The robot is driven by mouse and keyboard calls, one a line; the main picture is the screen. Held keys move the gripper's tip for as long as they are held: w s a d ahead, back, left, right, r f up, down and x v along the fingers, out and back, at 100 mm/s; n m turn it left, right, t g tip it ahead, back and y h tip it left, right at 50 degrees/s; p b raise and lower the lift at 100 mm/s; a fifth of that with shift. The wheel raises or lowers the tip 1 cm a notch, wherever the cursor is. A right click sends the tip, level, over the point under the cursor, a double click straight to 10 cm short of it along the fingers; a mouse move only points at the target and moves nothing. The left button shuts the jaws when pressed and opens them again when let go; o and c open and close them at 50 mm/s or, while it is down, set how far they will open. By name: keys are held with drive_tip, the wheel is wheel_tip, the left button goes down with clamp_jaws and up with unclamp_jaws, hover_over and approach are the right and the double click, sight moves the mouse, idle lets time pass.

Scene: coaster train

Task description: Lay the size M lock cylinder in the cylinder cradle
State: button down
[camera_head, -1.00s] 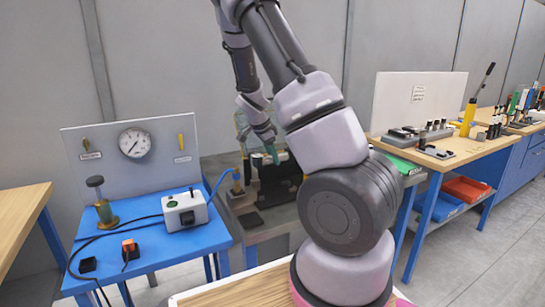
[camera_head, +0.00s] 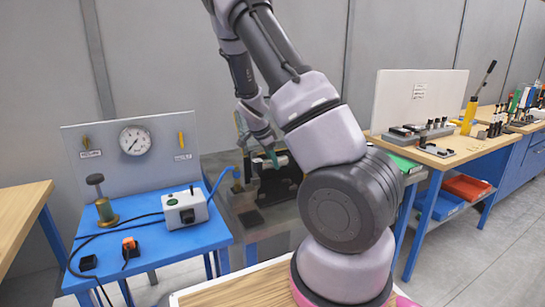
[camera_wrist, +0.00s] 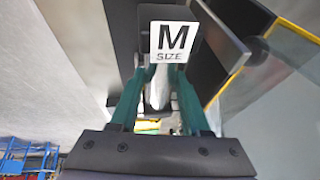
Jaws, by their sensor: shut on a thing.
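My gripper (camera_head: 271,156) is at the dark fixture on the grey bench, mostly small and partly hidden in the head view. In the wrist view its two teal fingers (camera_wrist: 158,100) are shut on a pale, smooth piece (camera_wrist: 157,88), which I take to be the size M lock cylinder. A white "M SIZE" label (camera_wrist: 173,42) sits on a dark plate just beyond the fingertips. The black fixture (camera_head: 276,188) stands below and around the gripper. I cannot pick out the cylinder cradle clearly, nor tell whether the cylinder touches it.
A blue table (camera_head: 150,255) with a gauge panel (camera_head: 105,150) and a grey box (camera_head: 184,210) stands to the left. A workbench (camera_head: 440,160) with small parts is at right. Dark panels and a yellow-edged clear sheet (camera_wrist: 285,75) lie close right of the gripper in the wrist view.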

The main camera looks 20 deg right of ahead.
sight(265, 164)
drive_tip(key=shift+f, duration=4.5)
drive_tip(key=shift+c, duration=1.4)
unclamp_jaws()
drive_tip(key=shift+f, duration=0.1)
drive_tip(key=v, duration=0.9)
drive_tip(key=shift+a+r, duration=0.15)
drive_tip(key=shift+r, duration=0.2)
drive_tip(key=shift+s+a+r, duration=0.15)
drive_tip(key=shift+a+r, duration=0.05)
drive_tip(key=shift+r, duration=0.35)
